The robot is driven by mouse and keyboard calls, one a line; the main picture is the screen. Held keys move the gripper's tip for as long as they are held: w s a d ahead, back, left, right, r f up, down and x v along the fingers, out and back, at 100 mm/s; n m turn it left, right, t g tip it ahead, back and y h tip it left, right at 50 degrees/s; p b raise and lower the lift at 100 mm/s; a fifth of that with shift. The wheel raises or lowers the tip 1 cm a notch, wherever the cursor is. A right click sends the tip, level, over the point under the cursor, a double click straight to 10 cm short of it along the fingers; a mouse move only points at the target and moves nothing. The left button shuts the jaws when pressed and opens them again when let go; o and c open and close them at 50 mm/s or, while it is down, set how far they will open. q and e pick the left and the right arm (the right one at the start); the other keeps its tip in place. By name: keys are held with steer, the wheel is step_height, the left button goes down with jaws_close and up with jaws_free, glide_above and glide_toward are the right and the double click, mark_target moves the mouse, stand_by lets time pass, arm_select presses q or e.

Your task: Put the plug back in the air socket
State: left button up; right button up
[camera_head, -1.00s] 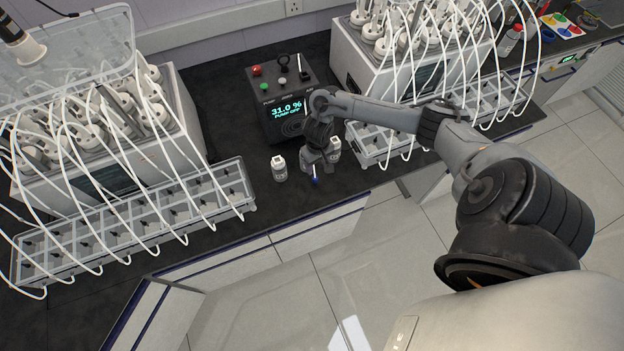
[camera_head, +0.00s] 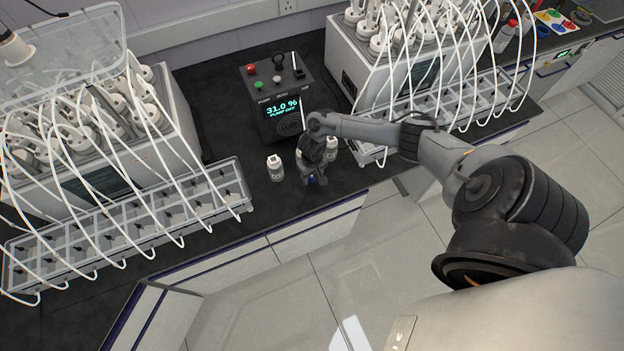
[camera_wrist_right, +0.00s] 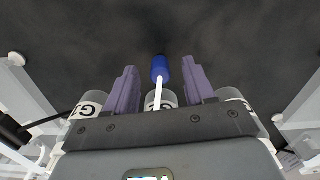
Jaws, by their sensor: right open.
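My right gripper (camera_head: 314,181) is low over the bench, in front of the control box (camera_head: 284,120). In the right wrist view, its purple fingers (camera_wrist_right: 160,76) stand open, apart on both sides of a slim white stem with a blue end (camera_wrist_right: 159,68). I cannot tell whether this blue-ended piece is the plug. Its white stem runs down in front of the middle bottle (camera_wrist_right: 166,99). The air socket is not clear; at the box's AIR corner I see a small black fitting (camera_head: 299,73) and a thin white tube. My left gripper is not in view.
A white bottle (camera_head: 275,168) stands left of the gripper, another (camera_head: 331,150) close behind it. Reactor units stand left (camera_head: 180,120) and right (camera_head: 350,80), with trays and looping white tubes. Dark bench is clear left of the box. The front edge is close to the gripper.

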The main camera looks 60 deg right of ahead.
steer(key=shift+c, duration=0.5)
jaws_close()
